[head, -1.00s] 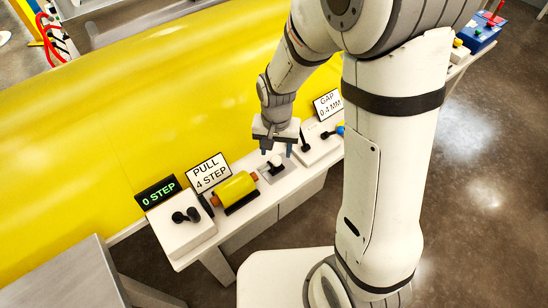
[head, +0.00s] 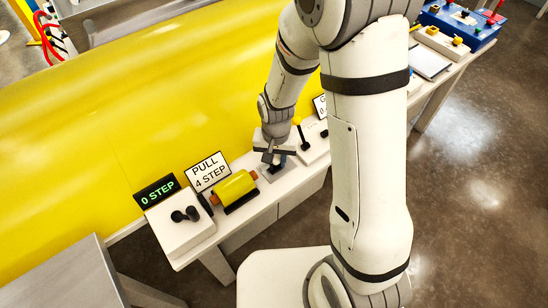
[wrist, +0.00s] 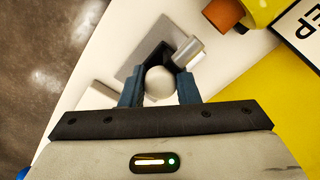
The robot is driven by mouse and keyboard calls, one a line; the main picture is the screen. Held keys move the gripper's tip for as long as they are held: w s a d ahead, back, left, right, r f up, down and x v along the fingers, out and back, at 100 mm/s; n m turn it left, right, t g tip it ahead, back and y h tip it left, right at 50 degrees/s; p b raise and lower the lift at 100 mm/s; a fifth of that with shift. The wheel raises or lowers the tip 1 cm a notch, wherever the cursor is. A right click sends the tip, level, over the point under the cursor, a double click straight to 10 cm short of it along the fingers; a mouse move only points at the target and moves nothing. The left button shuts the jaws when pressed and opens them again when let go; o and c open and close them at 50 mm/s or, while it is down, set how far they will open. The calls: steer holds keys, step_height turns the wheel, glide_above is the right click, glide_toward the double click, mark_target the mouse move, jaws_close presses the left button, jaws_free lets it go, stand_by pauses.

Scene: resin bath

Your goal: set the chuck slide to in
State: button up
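The chuck slide is a grey metal plate (wrist: 150,50) on the white bench, with a pale round knob (wrist: 160,83) and a short metal cylinder (wrist: 188,52) beside it. In the head view the slide (head: 273,173) sits just right of the yellow roll, partly hidden by my gripper. My gripper (wrist: 160,92) is down over the slide, its two blue fingers on either side of the knob. A narrow gap seems to show between fingers and knob, so the fingers look open around it. The gripper also shows in the head view (head: 275,158).
A yellow roll (head: 235,188) lies left of the slide, behind it a "PULL 4 STEP" sign (head: 207,172). A "0 STEP" display (head: 157,191) and black knobs (head: 185,215) are farther left. A lever with a yellow top (head: 298,122) stands close on the right. A large yellow surface is behind.

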jaws_close()
steer(key=s+a, duration=0.2)
steer(key=a, duration=0.1)
steer(key=shift+a, duration=0.1)
steer(key=o, duration=0.5)
jaws_free()
steer(key=shift+r, duration=0.1)
step_height(320, 180, up, 8)
steer(key=shift+f, duration=0.15)
stand_by(0.3)
